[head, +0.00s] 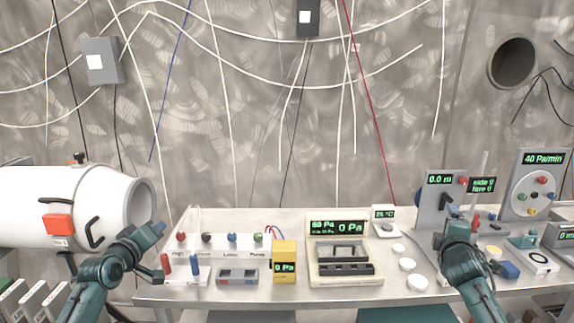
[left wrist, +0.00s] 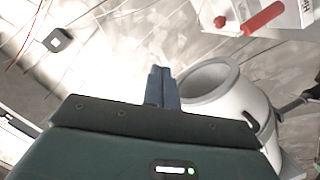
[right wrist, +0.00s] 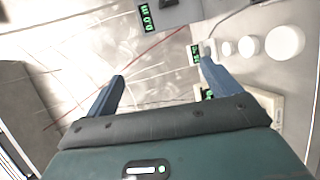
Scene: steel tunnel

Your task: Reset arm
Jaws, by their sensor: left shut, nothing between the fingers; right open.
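My left gripper (head: 160,228) is at the left of the head view, in front of the open mouth of a white cylinder (head: 85,205). In the left wrist view its blue fingers (left wrist: 162,86) are shut together with nothing between them, and the white cylinder (left wrist: 225,95) shows beside them. My right gripper (head: 457,212) is over the right part of the bench, in front of a grey panel. In the right wrist view its two blue fingers (right wrist: 160,88) are spread apart and empty.
The steel bench (head: 225,293) holds a yellow meter (head: 284,262), a pressure device (head: 338,228), several white discs (head: 408,264) and a row of coloured knobs. A grey panel with displays (head: 433,200) and a dial panel (head: 538,185) stand at the right. Cables hang on the wall behind.

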